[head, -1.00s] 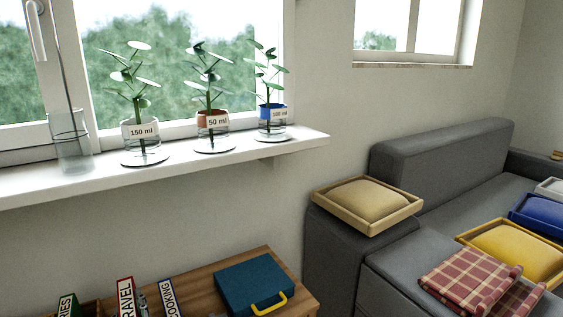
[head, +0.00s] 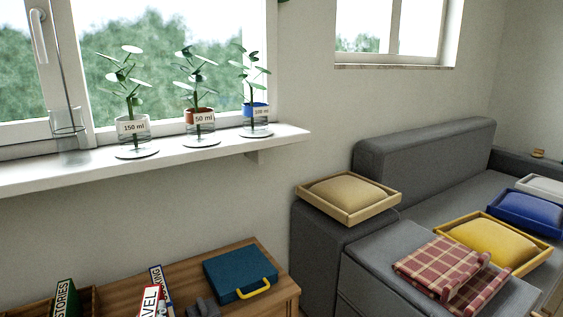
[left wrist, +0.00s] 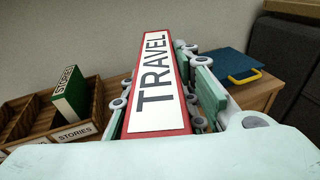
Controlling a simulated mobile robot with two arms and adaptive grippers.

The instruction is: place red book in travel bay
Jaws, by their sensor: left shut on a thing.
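The red book (left wrist: 158,85), with a white TRAVEL label on its spine, is held in my left gripper (left wrist: 156,78), whose fingers close on it from both sides. In the head view the red book (head: 149,302) shows only its upper part at the bottom edge, tilted, its label partly cut off. A grey piece (head: 203,307) beside it looks like part of my gripper. No bay marked TRAVEL can be made out; the held book covers much of the wrist view. My right gripper is in neither view.
A wooden divider (left wrist: 28,112) holds a green STORIES book (left wrist: 72,95) in its STORIES bay. A COOKING book (head: 158,284) stands behind the red book. A blue case (head: 236,272) with a yellow handle lies on the right of the wooden top (head: 190,270). A windowsill (head: 210,150) with plants runs above.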

